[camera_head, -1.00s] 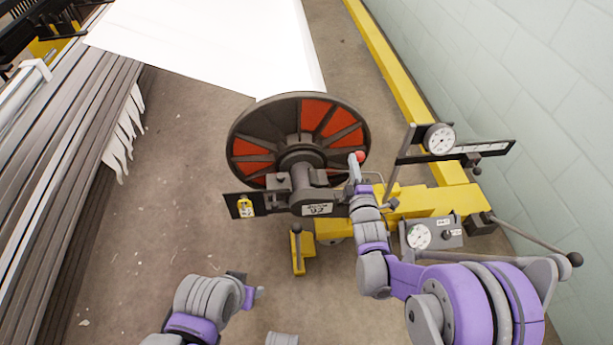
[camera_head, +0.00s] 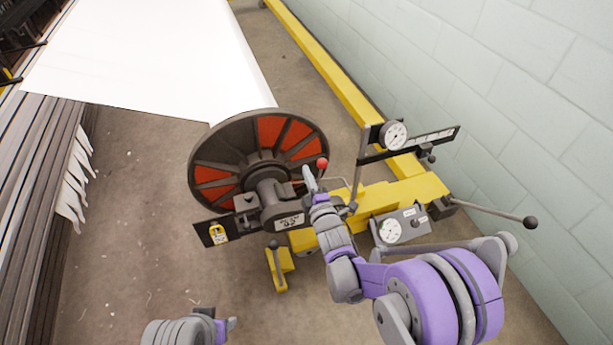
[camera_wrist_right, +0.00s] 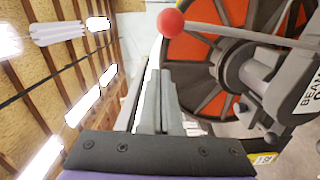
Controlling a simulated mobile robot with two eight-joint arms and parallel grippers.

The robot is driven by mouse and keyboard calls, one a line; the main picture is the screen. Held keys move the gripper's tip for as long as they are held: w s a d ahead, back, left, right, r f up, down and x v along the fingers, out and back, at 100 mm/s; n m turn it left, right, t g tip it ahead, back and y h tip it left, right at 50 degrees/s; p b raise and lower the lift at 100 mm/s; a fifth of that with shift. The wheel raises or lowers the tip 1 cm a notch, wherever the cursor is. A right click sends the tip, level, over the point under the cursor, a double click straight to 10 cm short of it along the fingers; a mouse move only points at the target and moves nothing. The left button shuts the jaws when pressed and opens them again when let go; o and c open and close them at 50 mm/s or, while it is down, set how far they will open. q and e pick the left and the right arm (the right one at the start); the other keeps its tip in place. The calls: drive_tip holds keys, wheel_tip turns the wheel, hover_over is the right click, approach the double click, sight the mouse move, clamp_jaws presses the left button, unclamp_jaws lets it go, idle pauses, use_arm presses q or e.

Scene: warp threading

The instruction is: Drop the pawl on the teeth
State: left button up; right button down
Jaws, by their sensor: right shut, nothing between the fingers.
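A lever with a red ball knob (camera_head: 322,162) stands at the right side of the beam wheel (camera_head: 212,172), by its hub. I cannot make out the pawl's tip or the teeth. My right gripper (camera_head: 310,180) is shut and empty, just left of and below the knob in the head view. In the right wrist view the shut fingers (camera_wrist_right: 156,85) point up the picture. The red knob (camera_wrist_right: 170,22) and its grey rod show beyond them, with a gap between. My left gripper (camera_head: 228,325) is at the bottom edge, low and away from the wheel; its jaws are unclear.
A yellow frame (camera_head: 375,200) carries a dial gauge (camera_head: 394,135) on a post and a gauge box (camera_head: 400,226) right of my right arm. A long handle (camera_head: 490,211) sticks out towards the wall. White cloth (camera_head: 150,60) runs behind the wheel. Floor at the left is clear.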

use_arm(q)
drive_tip(key=shift+r+p, duration=0.35)
drive_tip(key=shift+r, duration=0.1)
use_arm(e)
drive_tip(key=v, duration=1)
drive_tip(key=shift+a+r, duration=0.1)
drive_tip(key=s+d+m+g+h, duration=0.45)
drive_tip(key=s+d+m, duration=0.25)
drive_tip(key=d+m, duration=0.2)
drive_tip(key=s+d+f+m+g, duration=0.15)
drive_tip(key=s+m+g, duration=0.3)
drive_tip(key=s, duration=0.55)
drive_tip(key=s+d+f+m+g, duration=0.1)
drive_tip(key=s+d+m+g, duration=0.4)
drive_tip(key=s, duration=0.6)
use_arm(q)
wheel_tip(320, 180, up, 23)
drive_tip(key=w+t+p, duration=0.1)
drive_tip(key=p, duration=1.9)
drive_tip(key=shift+w, duration=0.2)
use_arm(e)
wheel_tip(320, 180, up, 24)
drive_tip(key=w+a+m+t, duration=0.1)
drive_tip(key=a+t, duration=0.1)
drive_tip(key=shift+w+f, duration=0.15)
drive_tip(key=shift+w, duration=0.15)
